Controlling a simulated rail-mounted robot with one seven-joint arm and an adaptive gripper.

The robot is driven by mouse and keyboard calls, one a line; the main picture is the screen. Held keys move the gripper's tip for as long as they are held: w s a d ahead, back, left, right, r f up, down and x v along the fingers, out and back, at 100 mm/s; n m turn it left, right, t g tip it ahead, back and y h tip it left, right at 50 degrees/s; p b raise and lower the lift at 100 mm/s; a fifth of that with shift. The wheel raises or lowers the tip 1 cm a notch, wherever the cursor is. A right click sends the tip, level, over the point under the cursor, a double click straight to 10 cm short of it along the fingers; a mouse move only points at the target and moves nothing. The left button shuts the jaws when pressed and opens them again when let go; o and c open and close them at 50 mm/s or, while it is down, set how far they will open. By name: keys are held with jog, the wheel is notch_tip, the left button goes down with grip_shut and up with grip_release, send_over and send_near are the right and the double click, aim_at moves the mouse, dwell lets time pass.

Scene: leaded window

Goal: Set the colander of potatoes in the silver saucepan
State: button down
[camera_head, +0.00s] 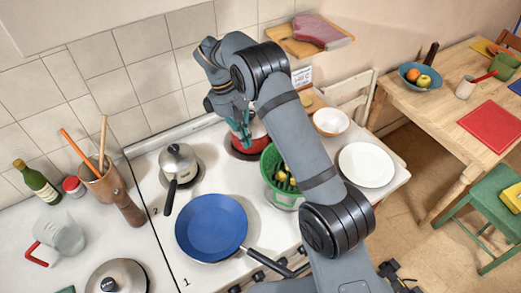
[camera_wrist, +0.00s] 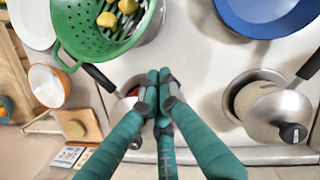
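The green colander (camera_head: 268,163) stands upright with several yellow potatoes (camera_head: 283,178) in it. A silver pan wall (camera_head: 287,201) shows under its front, so it appears to sit in or on a silver pan; how deep is hidden. It also shows at the upper left of the wrist view (camera_wrist: 78,38). Another silver saucepan (camera_head: 178,160), lidded, stands on the back left burner and shows at the right of the wrist view (camera_wrist: 275,108). My gripper (camera_head: 241,128) is behind and left of the colander, apart from it, over the red saucepan. Its teal fingertips (camera_wrist: 160,82) are drawn together with nothing visible between them.
The red saucepan (camera_head: 258,138) is on the back right burner. A blue frying pan (camera_head: 212,228) is front left. A white bowl (camera_head: 331,121) and white plate (camera_head: 366,165) are right of the stove. A wooden utensil pot (camera_head: 103,180) and bottle (camera_head: 38,183) stand left. My arm crosses above the colander.

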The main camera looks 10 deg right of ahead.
aim_at(270, 156)
jog(key=s+d+f+p, duration=0.1)
jog(key=d, duration=0.1)
jog(key=s+d+f+p, duration=0.1)
jog(key=s+f, duration=0.1)
jog(key=shift+d+f, duration=0.1)
jog(key=shift+d, duration=0.25)
